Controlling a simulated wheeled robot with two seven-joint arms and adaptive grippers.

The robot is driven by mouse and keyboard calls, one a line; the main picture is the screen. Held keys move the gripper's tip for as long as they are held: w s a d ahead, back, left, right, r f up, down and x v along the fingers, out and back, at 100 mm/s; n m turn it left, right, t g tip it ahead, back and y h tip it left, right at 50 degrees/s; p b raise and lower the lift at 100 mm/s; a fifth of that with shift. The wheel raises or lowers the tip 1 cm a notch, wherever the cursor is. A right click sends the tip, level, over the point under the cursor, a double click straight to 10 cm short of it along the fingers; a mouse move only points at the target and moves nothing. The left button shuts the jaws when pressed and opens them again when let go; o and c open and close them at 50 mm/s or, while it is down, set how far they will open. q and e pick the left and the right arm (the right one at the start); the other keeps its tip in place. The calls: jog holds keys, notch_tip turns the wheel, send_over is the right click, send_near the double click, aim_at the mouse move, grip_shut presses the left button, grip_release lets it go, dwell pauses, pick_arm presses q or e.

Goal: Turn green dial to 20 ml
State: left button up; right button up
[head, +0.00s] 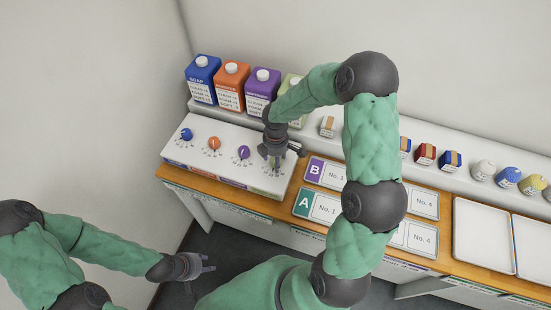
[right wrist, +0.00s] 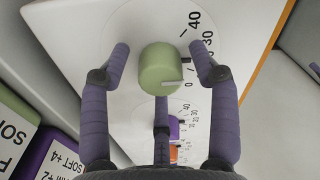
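The green dial (right wrist: 161,69) sits on a white panel in the right wrist view. Its pale pointer line is toward the 0 mark; 30 and 40 are printed farther up the scale. My right gripper (right wrist: 160,65) is open, its fingers on both sides of the dial with gaps visible. In the head view my right gripper (head: 276,157) is over the right end of the dispenser panel (head: 205,127) and hides the green dial. My left gripper (head: 203,263) is open and empty, low at the left, away from the panel.
Blue (head: 186,134), orange (head: 214,143) and purple (head: 243,152) dials line the panel to the left. Several cartons (head: 203,80) stand behind it. Label cards (head: 322,172) and white trays (head: 484,235) lie to the right. My right arm covers part of the counter.

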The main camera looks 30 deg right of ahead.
notch_tip(320, 180, up, 12)
dwell(0.8)
dwell(0.4)
